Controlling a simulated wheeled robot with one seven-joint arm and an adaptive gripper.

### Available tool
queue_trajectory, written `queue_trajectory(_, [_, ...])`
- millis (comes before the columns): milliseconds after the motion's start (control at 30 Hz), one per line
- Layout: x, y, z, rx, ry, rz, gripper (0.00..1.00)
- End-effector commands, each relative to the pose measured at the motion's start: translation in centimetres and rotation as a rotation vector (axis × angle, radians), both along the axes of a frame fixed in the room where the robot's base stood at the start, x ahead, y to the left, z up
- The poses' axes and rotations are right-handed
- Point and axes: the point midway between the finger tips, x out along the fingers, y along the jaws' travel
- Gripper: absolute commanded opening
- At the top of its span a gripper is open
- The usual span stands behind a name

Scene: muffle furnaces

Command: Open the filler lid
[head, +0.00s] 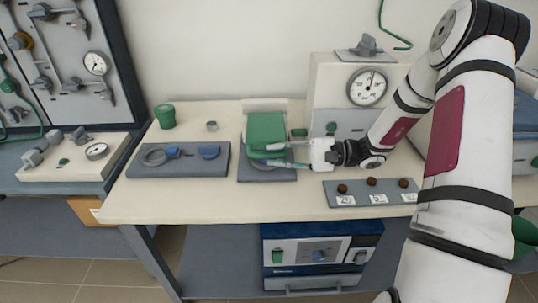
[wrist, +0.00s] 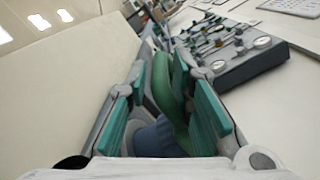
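A green lid (head: 267,128) sits on a grey plate (head: 255,176) in the middle of the table. A pale block (head: 265,104) is at its back edge. My gripper (head: 272,155) reaches in from the right, at the lid's front edge. In the wrist view my gripper (wrist: 165,115) has its two teal finger pads well apart. The green lid (wrist: 177,85) shows edge-on between them, nearer the right pad, with a blue round part (wrist: 155,137) beside it. I see no clear grip on the lid. Its exact tilt and the part under it are partly hidden.
Left of the lid is a grey plate (head: 135,170) with a ring and a blue part. A green cup (head: 165,116) stands behind it. A gauge box (head: 345,110) stands behind my gripper. A plate with brown knobs (head: 333,200) lies in front right. The table's front left is clear.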

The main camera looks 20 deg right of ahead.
Motion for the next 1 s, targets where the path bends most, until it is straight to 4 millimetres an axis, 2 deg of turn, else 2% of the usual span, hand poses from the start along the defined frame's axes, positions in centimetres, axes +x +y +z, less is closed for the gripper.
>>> queue_trajectory(200, [0.6, 1.9, 0.0, 0.000, 0.000, 0.001, 0.21])
queue_trajectory(533, [0.7, 2.2, 0.0, -0.001, 0.000, -0.001, 0.21])
queue_trajectory(567, [0.7, 2.2, 0.0, -0.001, 0.000, -0.001, 0.17])
queue_trajectory(633, [0.7, 2.1, 0.0, -0.001, 0.000, -0.001, 0.01])
queue_trajectory(1000, [0.7, 2.1, 0.3, 0.003, 0.010, 0.000, 0.00])
